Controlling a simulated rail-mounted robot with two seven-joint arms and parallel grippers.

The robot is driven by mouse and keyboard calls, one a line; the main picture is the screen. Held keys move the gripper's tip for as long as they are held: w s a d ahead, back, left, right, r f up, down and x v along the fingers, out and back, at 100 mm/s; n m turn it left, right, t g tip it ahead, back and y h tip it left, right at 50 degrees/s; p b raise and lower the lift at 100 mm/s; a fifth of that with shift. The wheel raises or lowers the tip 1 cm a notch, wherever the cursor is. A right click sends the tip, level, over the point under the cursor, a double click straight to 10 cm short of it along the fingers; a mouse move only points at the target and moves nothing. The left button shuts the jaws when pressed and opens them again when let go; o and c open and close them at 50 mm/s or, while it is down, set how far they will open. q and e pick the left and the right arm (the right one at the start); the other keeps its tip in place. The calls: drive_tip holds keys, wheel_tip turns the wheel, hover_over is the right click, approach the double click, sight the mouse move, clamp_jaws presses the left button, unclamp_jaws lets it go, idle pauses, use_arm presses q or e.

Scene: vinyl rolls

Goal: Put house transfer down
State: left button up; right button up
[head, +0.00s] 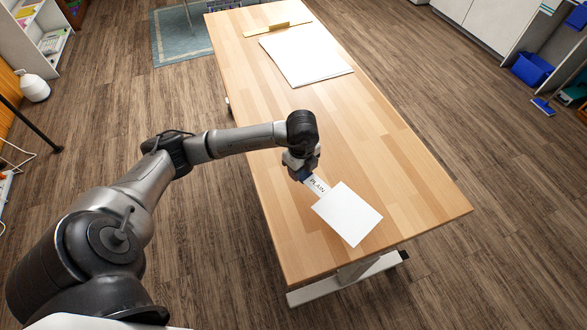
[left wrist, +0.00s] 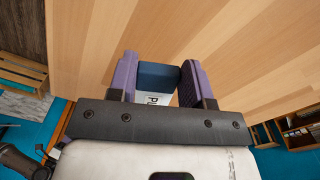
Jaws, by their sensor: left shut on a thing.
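A white square sheet (head: 347,214), with a tab lettered "PLAIN" (head: 318,186), is at the near end of the wooden table (head: 395,150). No house picture shows on its visible face, so I cannot tell that it is the house transfer. My left gripper (head: 303,175) is at the tab's end, pointing down. In the left wrist view, my left gripper (left wrist: 159,82) is shut on a dark blue block (left wrist: 157,76) at the tab's end, between its purple fingers. I cannot tell whether the sheet touches the table. My right gripper is not in view.
A larger white sheet or stack (head: 305,61) lies further back on the table, with a flat tan bar (head: 280,29) behind it. The table between the two white sheets is clear. The near table edge is just beyond the square sheet.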

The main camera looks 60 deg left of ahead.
use_arm(q)
drive_tip(key=a, duration=0.1)
drive_tip(key=a+f, duration=0.1)
drive_tip(key=shift+s+a+f, duration=0.3)
drive_tip(key=shift+a+f, duration=0.05)
drive_tip(key=shift+a, duration=0.05)
drive_tip(key=shift+f+p, duration=0.85)
drive_tip(key=shift+f, duration=1.2)
drive_tip(key=shift+f, duration=0.15)
drive_tip(key=o, duration=0.9)
